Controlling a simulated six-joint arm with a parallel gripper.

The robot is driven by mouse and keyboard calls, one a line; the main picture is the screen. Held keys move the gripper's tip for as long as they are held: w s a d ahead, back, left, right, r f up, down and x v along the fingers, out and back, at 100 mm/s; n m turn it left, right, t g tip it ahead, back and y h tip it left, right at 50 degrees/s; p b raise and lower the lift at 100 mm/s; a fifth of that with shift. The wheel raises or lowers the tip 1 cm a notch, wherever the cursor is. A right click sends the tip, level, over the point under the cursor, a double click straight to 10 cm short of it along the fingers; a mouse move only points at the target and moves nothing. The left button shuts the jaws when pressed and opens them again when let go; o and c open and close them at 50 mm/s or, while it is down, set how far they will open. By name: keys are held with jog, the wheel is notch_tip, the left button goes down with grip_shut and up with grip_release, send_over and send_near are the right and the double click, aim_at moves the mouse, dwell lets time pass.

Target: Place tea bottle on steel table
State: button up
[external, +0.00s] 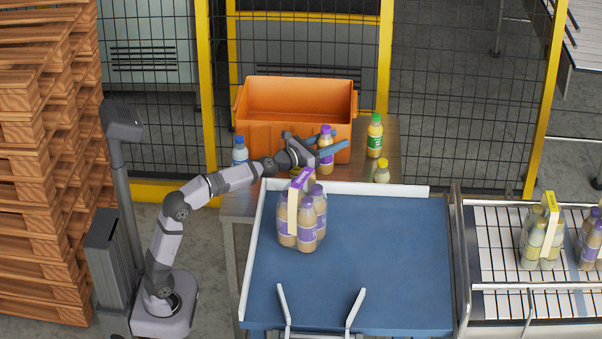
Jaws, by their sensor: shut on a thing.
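A bottle with a purple cap and tan drink (326,158), which looks like the tea bottle, is upright between the blue fingers of my gripper (325,147). My gripper is shut on it, in front of the orange crate. The steel table (238,206) stands behind the blue work surface. I cannot tell whether the bottle's base touches the table, and the fingers hide part of its middle.
The orange crate (288,139) stands on the steel table. A blue-capped bottle (239,152) is left; a green-capped bottle (375,138) and a small yellow-capped bottle (381,172) are right. A purple-capped bottle pack (301,220) sits on the blue surface (385,260).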

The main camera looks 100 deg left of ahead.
aim_at(332, 165)
jog(key=shift+f+b, duration=2.4)
jog(key=shift+f, duration=0.4)
jog(key=shift+f, duration=0.1)
notch_tip(332, 165, down, 4)
jog(key=b, duration=0.3)
jog(key=shift+r+b, duration=0.2)
jog(key=shift+b, duration=0.1)
jog(key=shift+f, duration=0.1)
jog(key=o, duration=1.4)
jog(key=shift+f, duration=0.1)
jog(key=shift+s+d, duration=0.15)
jog(key=shift+s, duration=0.1)
jog(key=b+v, duration=0.1)
jog(key=v, duration=1)
jog(key=shift+s+d+b, duration=0.15)
jog(key=shift+s+b, duration=0.1)
jog(key=shift+b, duration=0.05)
